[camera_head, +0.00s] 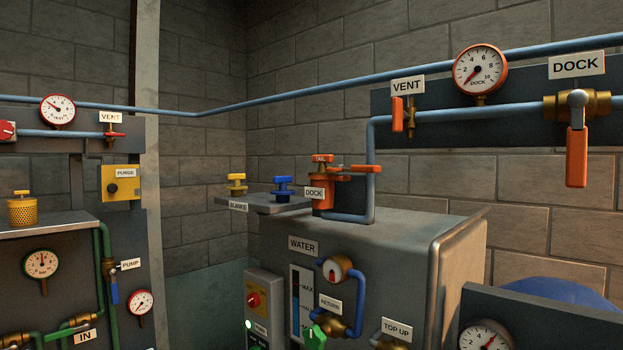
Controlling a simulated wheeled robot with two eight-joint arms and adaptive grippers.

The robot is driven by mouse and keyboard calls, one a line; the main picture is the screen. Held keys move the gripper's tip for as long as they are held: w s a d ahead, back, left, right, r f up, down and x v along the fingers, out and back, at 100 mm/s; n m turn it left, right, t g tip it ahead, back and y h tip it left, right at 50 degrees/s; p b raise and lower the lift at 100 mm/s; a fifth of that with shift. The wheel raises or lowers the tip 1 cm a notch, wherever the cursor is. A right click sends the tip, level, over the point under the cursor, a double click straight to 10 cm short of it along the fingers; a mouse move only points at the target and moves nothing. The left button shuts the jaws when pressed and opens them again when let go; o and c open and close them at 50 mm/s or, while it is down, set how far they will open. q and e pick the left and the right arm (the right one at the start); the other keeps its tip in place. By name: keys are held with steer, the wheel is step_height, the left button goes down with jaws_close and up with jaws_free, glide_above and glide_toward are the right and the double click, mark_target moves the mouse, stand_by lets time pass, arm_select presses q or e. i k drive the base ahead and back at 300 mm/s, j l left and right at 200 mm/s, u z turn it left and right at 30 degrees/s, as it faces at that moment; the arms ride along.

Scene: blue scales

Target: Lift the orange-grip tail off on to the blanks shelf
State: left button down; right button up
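The orange-grip tail (322,158) has an orange T-shaped top with a small TAIL label. It is seated upright at the orange DOCK fitting (323,200) above the grey water cabinet, and where it joins the fitting is too small to make out. An orange lever (358,168) sticks out to its right, beside a blue pipe. The blanks shelf (262,208) is a grey plate just left of the dock, with a BLANKS label. A yellow-topped blank (236,184) and a blue-topped blank (283,187) stand on it. Neither of my grippers is in view.
The water cabinet (420,228) stands below the dock. At upper right are a VENT valve (397,114), a gauge (479,70) and a DOCK valve (577,137). The shelf has a little bare room between and around its blanks.

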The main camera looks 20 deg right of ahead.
mark_target(322, 160)
steer(key=j+z, duration=0.1)
steer(key=z, duration=0.85)
steer(key=i+j, duration=0.05)
